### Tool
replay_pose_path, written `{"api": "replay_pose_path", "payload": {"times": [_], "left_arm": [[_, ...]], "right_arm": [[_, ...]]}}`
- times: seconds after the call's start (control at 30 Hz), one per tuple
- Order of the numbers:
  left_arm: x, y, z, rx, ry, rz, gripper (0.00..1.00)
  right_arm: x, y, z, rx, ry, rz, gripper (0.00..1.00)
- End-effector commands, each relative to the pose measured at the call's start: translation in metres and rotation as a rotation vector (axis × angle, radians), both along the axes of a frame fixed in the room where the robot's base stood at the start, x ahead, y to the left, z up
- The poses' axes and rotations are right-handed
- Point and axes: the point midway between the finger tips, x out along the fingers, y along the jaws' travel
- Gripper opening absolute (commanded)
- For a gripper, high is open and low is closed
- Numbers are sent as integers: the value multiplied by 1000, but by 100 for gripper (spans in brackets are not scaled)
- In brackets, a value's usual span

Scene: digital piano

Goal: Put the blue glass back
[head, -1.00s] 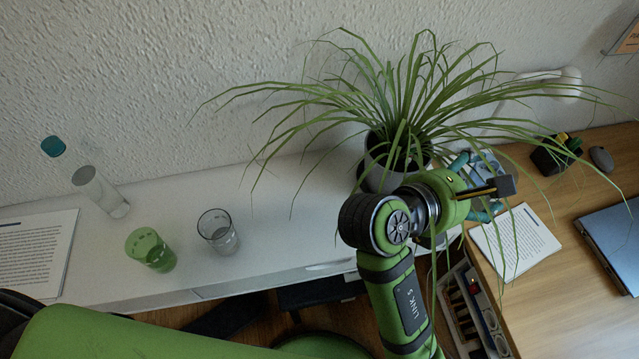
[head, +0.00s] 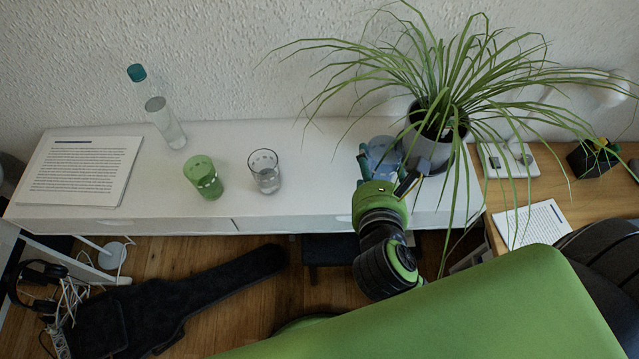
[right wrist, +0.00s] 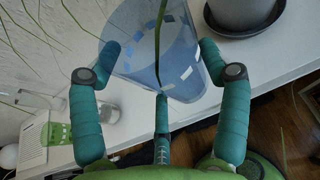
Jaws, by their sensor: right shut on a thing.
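The blue glass (right wrist: 165,48) is between the teal fingers of my right gripper (right wrist: 160,58) in the right wrist view. It is see-through, with pale rectangular marks. In the head view my right gripper (head: 378,165) is shut on the blue glass (head: 383,152), at the white piano top beside the plant pot. The gripper and leaves partly hide the glass there; I cannot tell whether its base touches the surface. A green glass (head: 203,178) and a clear glass (head: 264,171) stand side by side farther left. My left gripper is not in view.
The white top (head: 318,190) is clear between the clear glass and my right gripper. A potted plant (head: 431,137) with long overhanging leaves stands close right. A bottle (head: 163,120) and printed sheets (head: 83,170) are at left. A wooden desk (head: 510,190) is at right.

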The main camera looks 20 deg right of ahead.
Motion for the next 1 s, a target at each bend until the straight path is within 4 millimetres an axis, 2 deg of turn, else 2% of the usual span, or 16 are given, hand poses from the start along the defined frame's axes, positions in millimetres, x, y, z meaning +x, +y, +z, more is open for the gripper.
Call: {"api": "replay_pose_path", "payload": {"times": [0.13,0.27,0.37,0.7,0.83,1.0], "left_arm": [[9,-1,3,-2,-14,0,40],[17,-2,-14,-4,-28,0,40],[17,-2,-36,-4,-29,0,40],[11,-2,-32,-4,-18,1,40],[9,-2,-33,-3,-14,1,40],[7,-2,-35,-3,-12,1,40]], "right_arm": [[-11,5,-1,-1,-2,87,35],[-5,13,-13,4,-9,102,35],[7,23,-24,6,-12,102,35],[63,71,-59,0,-3,103,35],[74,80,-68,0,-4,103,35],[76,82,-83,-3,0,103,35]]}}
